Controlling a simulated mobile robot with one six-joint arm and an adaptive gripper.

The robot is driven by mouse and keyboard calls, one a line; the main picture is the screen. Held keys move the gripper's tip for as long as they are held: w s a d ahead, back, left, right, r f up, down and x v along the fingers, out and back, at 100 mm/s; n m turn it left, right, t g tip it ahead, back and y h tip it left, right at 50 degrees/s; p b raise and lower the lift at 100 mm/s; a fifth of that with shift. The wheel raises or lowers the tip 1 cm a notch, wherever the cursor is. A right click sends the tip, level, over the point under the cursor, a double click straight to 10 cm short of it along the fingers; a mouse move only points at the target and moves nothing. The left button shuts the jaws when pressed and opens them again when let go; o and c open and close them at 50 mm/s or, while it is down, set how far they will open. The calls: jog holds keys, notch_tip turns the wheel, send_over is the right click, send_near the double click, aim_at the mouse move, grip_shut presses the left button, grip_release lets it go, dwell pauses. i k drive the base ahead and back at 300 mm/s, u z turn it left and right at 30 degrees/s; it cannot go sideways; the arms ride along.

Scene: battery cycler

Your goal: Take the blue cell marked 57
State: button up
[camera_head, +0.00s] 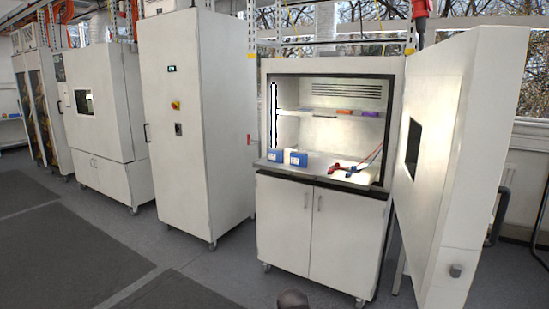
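Two blue cells sit side by side at the front left of the open chamber's floor: a left blue cell (275,155) and a right blue cell (297,158). Each has a pale mark on its front, too small to read, so I cannot tell which is marked 57. The chamber's shelf (288,109) holds small flat items: a blue-violet one, an orange one (344,112) and a purple one (369,114). My gripper does not show. A dark rounded shape at the bottom edge may be part of my arm.
Red clamps (343,169) with cables lie on the chamber floor, right of the blue cells. The chamber door (455,150) stands wide open to the right. A tall white cabinet (190,120) stands to the left. The grey floor in front left is clear.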

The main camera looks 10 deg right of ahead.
aim_at(301, 160)
jog(key=u, duration=0.05)
jog(key=i, duration=1.6)
jog(key=z, duration=0.45)
